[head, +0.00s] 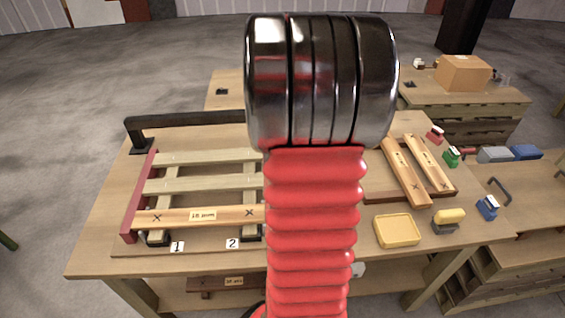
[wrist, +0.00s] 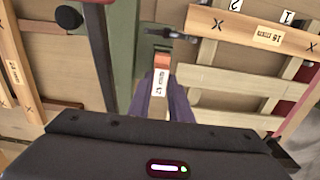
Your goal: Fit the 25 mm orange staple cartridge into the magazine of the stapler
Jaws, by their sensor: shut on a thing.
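In the wrist view my gripper (wrist: 159,98) is shut on a cartridge with a white printed label (wrist: 159,82) and an orange far end (wrist: 162,61). The label is too small to read surely. The cartridge points away from me between the two dark purple fingers. Just beyond its orange end is a dark grey and metal fitting (wrist: 155,31) beside a long green body (wrist: 127,45); these may be the stapler and its magazine. I cannot tell whether the cartridge touches the fitting. In the head view my arm hides the gripper, cartridge and stapler.
A slatted pallet (head: 200,184) lies left on the table, with a black bar (head: 195,118) behind it. Right are loose wooden slats (head: 405,172), a yellow tray (head: 397,230), and small yellow (head: 449,219), blue (head: 487,207), green (head: 452,157) and red (head: 436,135) items.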

